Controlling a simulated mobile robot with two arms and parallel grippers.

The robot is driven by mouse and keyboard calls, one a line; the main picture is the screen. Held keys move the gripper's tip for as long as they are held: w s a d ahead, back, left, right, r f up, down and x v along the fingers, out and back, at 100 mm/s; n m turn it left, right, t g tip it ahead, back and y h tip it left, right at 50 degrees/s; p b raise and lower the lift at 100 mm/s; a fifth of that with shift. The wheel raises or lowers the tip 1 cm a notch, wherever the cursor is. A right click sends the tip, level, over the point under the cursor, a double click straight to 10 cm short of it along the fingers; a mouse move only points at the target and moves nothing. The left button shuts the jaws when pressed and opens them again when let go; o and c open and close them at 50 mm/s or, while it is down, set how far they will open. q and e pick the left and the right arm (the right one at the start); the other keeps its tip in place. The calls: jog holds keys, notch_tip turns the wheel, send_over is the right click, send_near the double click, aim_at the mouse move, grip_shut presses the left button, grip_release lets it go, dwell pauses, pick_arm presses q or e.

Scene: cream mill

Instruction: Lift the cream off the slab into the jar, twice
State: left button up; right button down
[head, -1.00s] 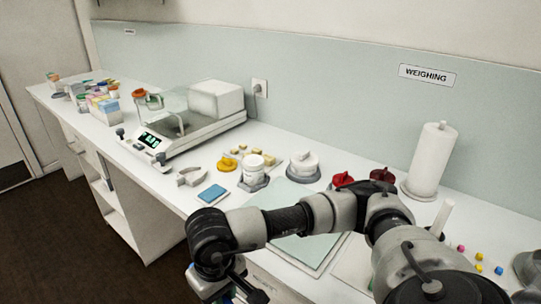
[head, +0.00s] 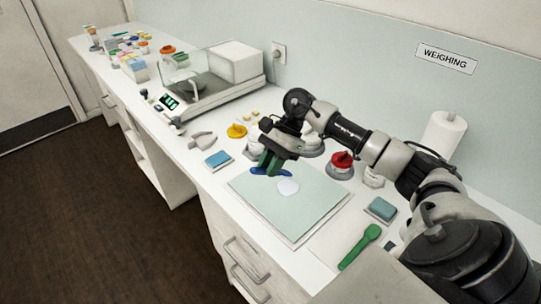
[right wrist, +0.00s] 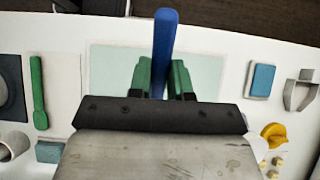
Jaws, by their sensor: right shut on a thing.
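The pale green slab (head: 310,208) lies on the counter, with a round white patch of cream (head: 288,187) near its middle. My right gripper (head: 268,164) is over the slab's far left part, beside the cream. Its green fingers (right wrist: 163,78) are shut on a blue tool (right wrist: 165,45), whose blue end (head: 258,171) shows low over the slab in the head view. I cannot tell whether the tool touches the slab. White and grey vessels stand behind the gripper, partly hidden, and I cannot tell which is the jar. My left gripper is not in view.
Another blue sponge (head: 218,159) lies left. A red-topped item (head: 341,161) and a yellow one (head: 237,131) stand behind. A balance (head: 197,97) stands farther left.

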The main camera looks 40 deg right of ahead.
jog(key=shift+w+d, duration=0.1)
jog(key=shift+w+f, duration=0.1)
jog(key=shift+f, duration=0.05)
jog(key=shift+f+b, duration=0.45)
jog(key=shift+f, duration=0.4)
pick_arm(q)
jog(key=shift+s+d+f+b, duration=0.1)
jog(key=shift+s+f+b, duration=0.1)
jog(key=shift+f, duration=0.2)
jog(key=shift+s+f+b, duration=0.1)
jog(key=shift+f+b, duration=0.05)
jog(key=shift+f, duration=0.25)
pick_arm(e)
jog(key=shift+f, duration=1.35)
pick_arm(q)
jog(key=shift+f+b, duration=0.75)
pick_arm(e)
jog(key=shift+f, duration=0.55)
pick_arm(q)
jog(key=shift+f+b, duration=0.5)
pick_arm(e)
jog(key=shift+f, duration=0.1)
pick_arm(q)
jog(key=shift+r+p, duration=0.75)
jog(key=shift+p, duration=0.05)
pick_arm(e)
jog(key=shift+r, duration=3.1)
